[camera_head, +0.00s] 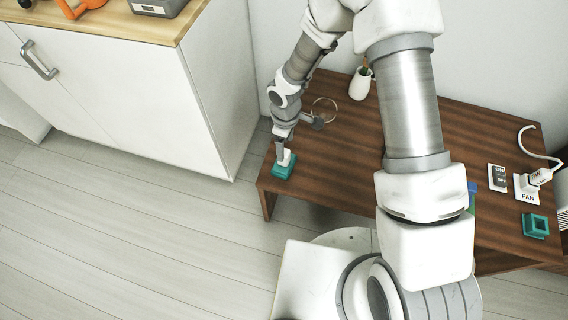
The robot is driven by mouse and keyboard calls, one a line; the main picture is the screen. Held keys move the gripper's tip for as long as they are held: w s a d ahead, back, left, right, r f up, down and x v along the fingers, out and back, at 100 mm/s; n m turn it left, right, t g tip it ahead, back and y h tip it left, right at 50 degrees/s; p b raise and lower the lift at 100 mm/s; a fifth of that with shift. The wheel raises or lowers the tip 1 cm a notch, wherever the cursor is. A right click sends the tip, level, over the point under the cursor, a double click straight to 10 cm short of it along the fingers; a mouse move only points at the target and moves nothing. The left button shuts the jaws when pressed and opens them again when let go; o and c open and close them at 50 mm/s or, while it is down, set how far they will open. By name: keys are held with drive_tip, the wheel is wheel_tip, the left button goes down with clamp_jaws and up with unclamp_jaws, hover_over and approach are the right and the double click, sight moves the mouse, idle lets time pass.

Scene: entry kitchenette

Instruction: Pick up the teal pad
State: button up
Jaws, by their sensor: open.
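A teal pad (281,174) lies at the left front corner of the brown wooden table. My gripper (285,160) points down right over it, at or just above its top. The gripper is open. The fingertips are small here, and I cannot tell whether they touch the pad or sit around it. Part of the pad is hidden under the gripper. A second teal piece (536,226), square with a darker middle, lies at the table's right side, far from the gripper.
The table (345,150) also holds a white cup (360,84), a thin ring (323,108), an ON/OFF switch plate (497,178) and a FAN plug with cord (539,178). A blue item (472,187) is partly behind my arm. A white cabinet (130,90) stands left.

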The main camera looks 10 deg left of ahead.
sight(283, 170)
drive_tip(key=shift+s+a+f+b, duration=0.1)
drive_tip(key=shift+f+b, duration=0.5)
drive_tip(key=shift+f, duration=1)
drive_tip(key=shift+s+a+f+b, duration=0.1)
drive_tip(key=shift+f+b, duration=0.5)
drive_tip(key=shift+f, duration=0.95)
clamp_jaws()
